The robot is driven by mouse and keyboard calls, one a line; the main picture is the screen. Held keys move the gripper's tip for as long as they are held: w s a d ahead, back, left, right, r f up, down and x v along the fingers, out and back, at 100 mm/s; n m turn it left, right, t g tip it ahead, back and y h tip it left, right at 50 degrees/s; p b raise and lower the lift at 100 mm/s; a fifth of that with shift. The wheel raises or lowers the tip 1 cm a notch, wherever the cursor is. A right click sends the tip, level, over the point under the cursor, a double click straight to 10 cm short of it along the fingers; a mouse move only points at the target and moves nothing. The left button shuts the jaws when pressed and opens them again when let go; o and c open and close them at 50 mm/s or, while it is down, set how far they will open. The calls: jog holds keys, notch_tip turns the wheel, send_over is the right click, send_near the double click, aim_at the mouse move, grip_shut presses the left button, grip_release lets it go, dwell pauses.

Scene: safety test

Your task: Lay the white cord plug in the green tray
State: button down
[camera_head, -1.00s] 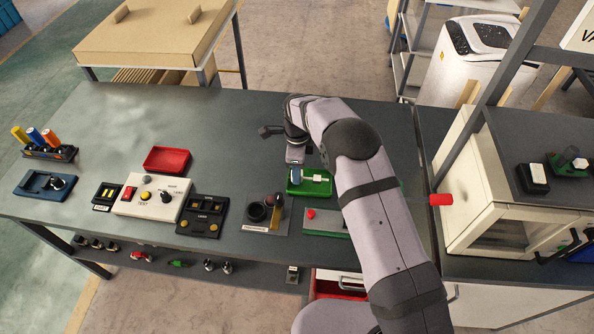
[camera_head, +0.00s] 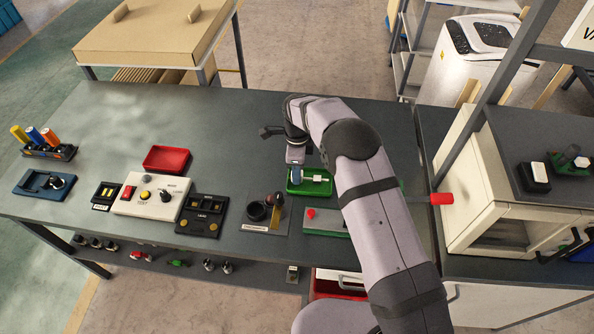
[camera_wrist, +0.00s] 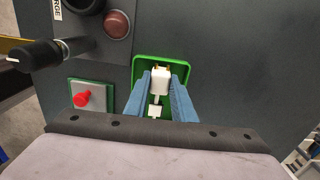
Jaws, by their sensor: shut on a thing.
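The white cord plug (camera_wrist: 161,79) has metal prongs, with its white cord running back toward my wrist. My gripper (camera_wrist: 160,87), with blue fingers, is shut on it, one finger on each side. The green tray (camera_wrist: 181,66) lies directly beneath the plug in the wrist view. In the head view, my gripper (camera_head: 297,174) points down over the left part of the green tray (camera_head: 313,191). White parts of the plug or cord (camera_head: 318,178) show there within the tray's outline. I cannot tell whether the plug touches the tray floor.
A grey panel with a red button (camera_wrist: 82,98) lies beside the green tray. A dark fixture with round cups (camera_head: 258,212) stands to its left, then a control box (camera_head: 152,198) and a red tray (camera_head: 167,159). The grey bench is clear behind these.

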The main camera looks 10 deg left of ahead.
jog(key=shift+f+b, duration=0.3)
jog(key=shift+f, duration=0.2)
jog(key=c, duration=1.4)
grip_release()
jog(key=shift+r, duration=0.15)
jog(key=shift+r+p, duration=2.15)
jog(key=shift+r, duration=1.3)
